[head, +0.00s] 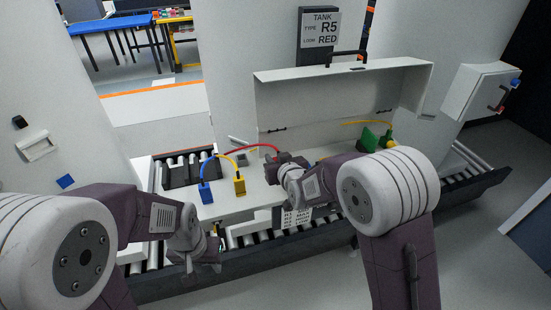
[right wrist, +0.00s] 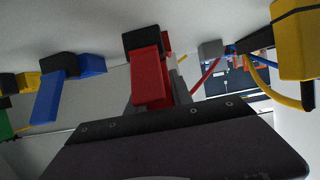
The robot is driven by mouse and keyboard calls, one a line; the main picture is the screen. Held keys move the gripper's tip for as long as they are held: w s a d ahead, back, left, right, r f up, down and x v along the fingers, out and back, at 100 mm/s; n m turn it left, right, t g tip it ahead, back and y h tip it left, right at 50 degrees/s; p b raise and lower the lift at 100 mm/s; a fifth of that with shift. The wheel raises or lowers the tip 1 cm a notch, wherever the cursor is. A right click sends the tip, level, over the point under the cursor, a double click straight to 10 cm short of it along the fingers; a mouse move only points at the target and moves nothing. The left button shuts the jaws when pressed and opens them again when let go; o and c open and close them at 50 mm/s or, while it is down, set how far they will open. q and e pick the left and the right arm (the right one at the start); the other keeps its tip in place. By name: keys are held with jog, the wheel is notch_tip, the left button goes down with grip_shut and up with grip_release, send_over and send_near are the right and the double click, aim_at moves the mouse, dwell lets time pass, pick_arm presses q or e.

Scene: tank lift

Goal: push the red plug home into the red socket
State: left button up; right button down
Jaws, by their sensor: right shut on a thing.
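My right gripper (head: 277,172) is shut on the red plug (right wrist: 150,82), which shows between its fingers in the right wrist view. A red cable (head: 262,147) arches down to it in the head view. Just beyond the plug, the red socket shows as a black block (right wrist: 141,40) with a red part beside it. The plug is lined up with the black block and looks close against it. How deep it sits I cannot tell. In the head view my gripper hides plug and socket. My left gripper (head: 205,264) hangs low at the front, apart from the plugs; its jaw opening is unclear.
A blue plug (head: 205,193) and a yellow plug (head: 240,186) stand left of my right gripper, with arching cables. The tank's raised lid (head: 340,90) stands behind. Green and yellow parts (head: 370,139) lie to the right. A roller conveyor (head: 260,240) runs along the front.

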jog(key=shift+f, duration=0.3)
jog(key=c, duration=1.1)
grip_release()
jog(key=shift+r, duration=0.1)
jog(key=shift+o, duration=0.2)
jog(key=b+v, duration=0.1)
jog(key=v, duration=0.8)
